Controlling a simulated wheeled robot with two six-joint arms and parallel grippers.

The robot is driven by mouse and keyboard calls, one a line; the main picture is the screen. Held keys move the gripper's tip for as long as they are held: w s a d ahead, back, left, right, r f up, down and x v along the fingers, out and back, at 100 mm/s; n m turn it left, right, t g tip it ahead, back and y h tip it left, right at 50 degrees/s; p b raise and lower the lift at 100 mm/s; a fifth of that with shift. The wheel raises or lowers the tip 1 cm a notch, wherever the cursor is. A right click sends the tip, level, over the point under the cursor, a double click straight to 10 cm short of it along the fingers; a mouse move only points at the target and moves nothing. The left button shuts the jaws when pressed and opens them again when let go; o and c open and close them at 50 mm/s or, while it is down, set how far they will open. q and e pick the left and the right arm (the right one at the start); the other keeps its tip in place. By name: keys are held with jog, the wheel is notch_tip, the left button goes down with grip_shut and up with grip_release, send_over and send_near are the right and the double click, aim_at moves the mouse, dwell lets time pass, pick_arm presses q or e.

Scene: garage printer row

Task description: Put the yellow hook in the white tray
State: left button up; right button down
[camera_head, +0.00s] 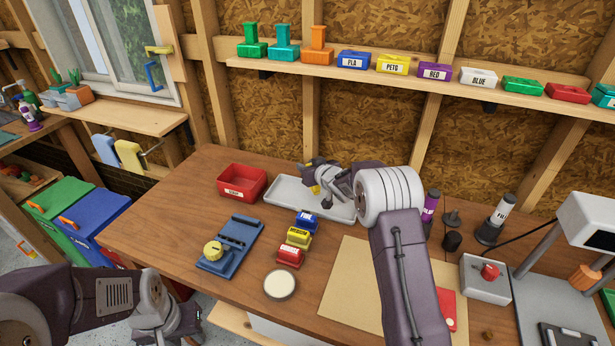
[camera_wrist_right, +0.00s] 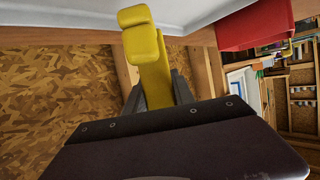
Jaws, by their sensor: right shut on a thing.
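The white tray (camera_head: 285,195) lies near the back of the wooden bench in the head view. My right gripper (camera_head: 322,178) is over the tray's right half, and my arm hides part of the tray. In the right wrist view my right gripper (camera_wrist_right: 158,92) is shut on the yellow hook (camera_wrist_right: 150,58), whose blocky end sticks out past the fingers. The white tray (camera_wrist_right: 200,14) shows along the top of that view; I cannot tell whether the hook touches it. My left gripper (camera_head: 182,322) is low at the left, off the bench; its jaws are unclear.
A red bin (camera_head: 242,182) stands just left of the tray. Blue, yellow and red labelled blocks (camera_head: 298,236) sit in front of it. A blue fixture with a yellow knob (camera_head: 230,243) and a round white disc (camera_head: 279,284) lie nearer. A tan board (camera_head: 345,290) is under my right arm.

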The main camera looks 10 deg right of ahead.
notch_tip(320, 180, down, 4)
jog(key=shift+s+r+b, duration=0.1)
jog(key=shift+b, duration=0.2)
jog(key=shift+f, duration=0.25)
jog(key=c, duration=1.1)
grip_release()
jog(key=shift+o, duration=0.2)
jog(key=shift+r, duration=0.4)
jog(key=v, duration=1.2)
jog(key=shift+b, duration=0.3)
